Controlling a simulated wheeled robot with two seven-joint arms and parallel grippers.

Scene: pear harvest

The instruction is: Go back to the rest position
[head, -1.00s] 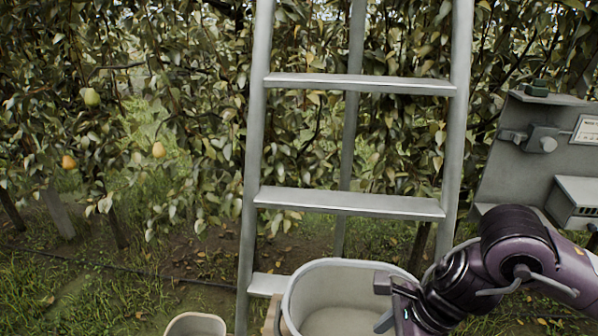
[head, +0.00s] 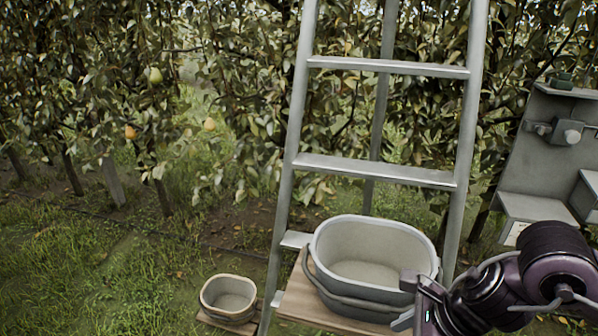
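My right gripper (head: 406,300) comes in from the lower right. Its two fingers are spread apart, with nothing visible between them. It overlaps the right front side of a large grey bucket (head: 330,288) in the picture; I cannot tell whether it touches it. The bucket looks empty, and its handle hangs down at the front. My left gripper is out of view.
The bucket stands on a wooden board (head: 290,300) at a metal ladder (head: 375,174). A smaller empty basket (head: 230,312) is at left. Pears (head: 154,76) hang in the trees. A grey panel stand (head: 560,165) is at right. Grass at left is clear.

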